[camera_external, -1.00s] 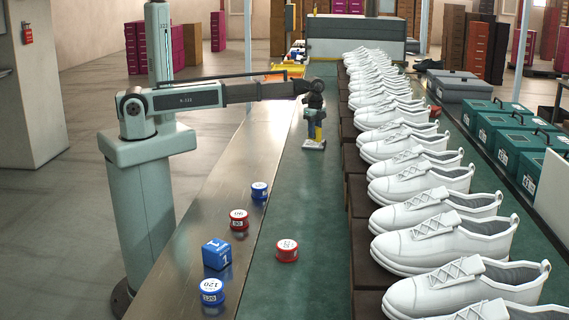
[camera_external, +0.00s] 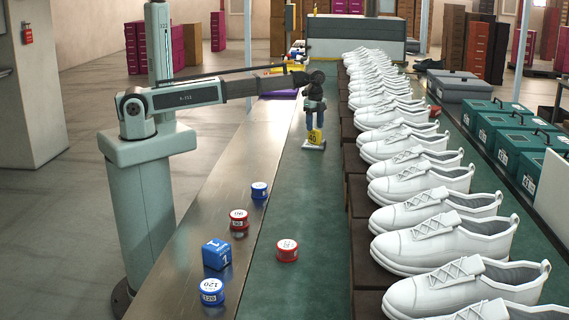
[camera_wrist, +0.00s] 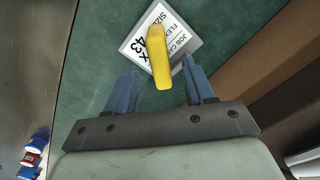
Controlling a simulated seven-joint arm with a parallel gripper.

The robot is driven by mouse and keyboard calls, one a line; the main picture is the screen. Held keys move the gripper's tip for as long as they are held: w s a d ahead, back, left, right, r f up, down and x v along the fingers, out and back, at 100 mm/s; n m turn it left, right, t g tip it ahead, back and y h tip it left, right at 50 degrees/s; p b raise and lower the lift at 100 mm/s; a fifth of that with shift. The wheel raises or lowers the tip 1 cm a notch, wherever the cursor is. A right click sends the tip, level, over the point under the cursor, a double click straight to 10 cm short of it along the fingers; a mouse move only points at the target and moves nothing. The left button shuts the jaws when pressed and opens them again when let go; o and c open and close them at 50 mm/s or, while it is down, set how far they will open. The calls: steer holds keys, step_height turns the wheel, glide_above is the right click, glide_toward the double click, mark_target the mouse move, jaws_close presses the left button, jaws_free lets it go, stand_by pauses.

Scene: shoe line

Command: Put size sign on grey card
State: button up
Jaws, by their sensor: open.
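The yellow size sign (camera_external: 315,136), marked 40, stands upright on the pale grey card (camera_external: 314,146) on the green belt. In the wrist view the sign (camera_wrist: 158,57) shows from above, with its base on the card (camera_wrist: 184,32), which has printing including "43". My gripper (camera_external: 315,122) is just above the sign. In the wrist view its blue fingers (camera_wrist: 160,68) are spread, one on each side of the sign, with visible gaps. The sign's lower edge is partly hidden by its own top.
White shoes (camera_external: 415,153) line the brown boxes right of the card. Red and blue round tins (camera_external: 287,250) and a blue cube (camera_external: 217,254) lie nearer the camera. The green belt (camera_external: 300,190) is clear around the card.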

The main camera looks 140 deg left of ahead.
step_height(320, 180, up, 10)
steer(key=shift+f, duration=0.15)
stand_by(0.3)
stand_by(0.4)
